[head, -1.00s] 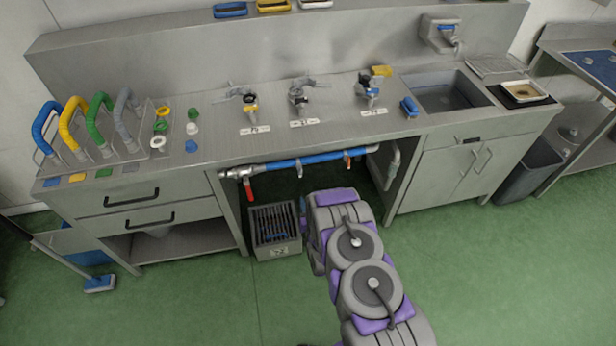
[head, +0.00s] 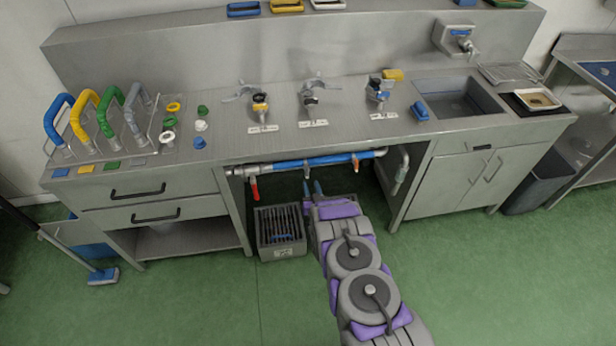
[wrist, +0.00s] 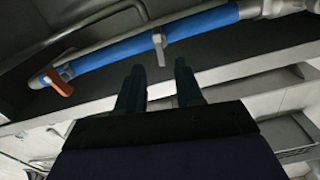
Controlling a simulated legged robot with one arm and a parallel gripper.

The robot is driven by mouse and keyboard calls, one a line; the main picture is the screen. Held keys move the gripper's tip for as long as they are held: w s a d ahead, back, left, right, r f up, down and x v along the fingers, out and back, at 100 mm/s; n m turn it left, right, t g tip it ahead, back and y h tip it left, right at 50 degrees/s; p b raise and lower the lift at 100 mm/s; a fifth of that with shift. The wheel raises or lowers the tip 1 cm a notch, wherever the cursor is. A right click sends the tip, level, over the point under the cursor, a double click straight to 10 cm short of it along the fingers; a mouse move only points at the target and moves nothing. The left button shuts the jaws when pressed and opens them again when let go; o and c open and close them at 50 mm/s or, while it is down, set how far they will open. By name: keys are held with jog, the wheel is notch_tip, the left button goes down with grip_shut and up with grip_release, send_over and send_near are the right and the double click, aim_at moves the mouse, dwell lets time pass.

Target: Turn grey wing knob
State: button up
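The grey wing knob (wrist: 160,46) hangs from the blue pipe (wrist: 200,24) in the wrist view, just ahead of my fingertips and roughly in line with the gap between them. In the head view the knob (head: 306,170) is small, under the counter at the middle of the pipe (head: 290,164). My gripper (wrist: 159,66) is open and empty, its two dark fingers apart. In the head view my gripper (head: 312,183) points up at the pipe from below. The fingers look clear of the knob, but the exact distance is hard to tell.
An orange lever (head: 356,163) is to the right. A grey slatted crate (head: 282,250) stands below. The steel counter (head: 225,130) overhangs the pipe.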

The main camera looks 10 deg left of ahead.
aim_at(308, 174)
jog(key=shift+b+x, duration=0.55)
jog(key=shift+x, duration=2.75)
jog(key=shift+c, duration=0.3)
grip_shut()
